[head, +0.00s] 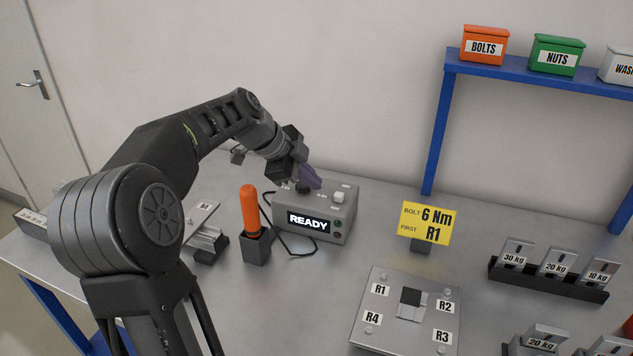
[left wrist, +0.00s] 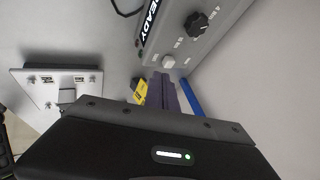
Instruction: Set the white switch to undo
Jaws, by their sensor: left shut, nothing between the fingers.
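The grey control box (head: 345,215) stands at the back of the table, with a display reading READY (head: 308,222). The white switch (head: 339,197) sits on its top at the right; it also shows in the left wrist view (left wrist: 168,62). Its setting and the small labels are too small to read. My left gripper (head: 314,182) is shut and empty, its purple fingers above the box top, left of the white switch. In the left wrist view its fingers (left wrist: 166,84) point toward the white switch, with no clear contact.
A black knob (left wrist: 196,24) is on the box, partly behind my gripper in the head view. An orange-handled tool (head: 250,208) stands in a holder left of the box. A yellow sign (head: 426,223), a plate with labels R1 to R4 (head: 388,338) and weights (head: 555,262) are to the right.

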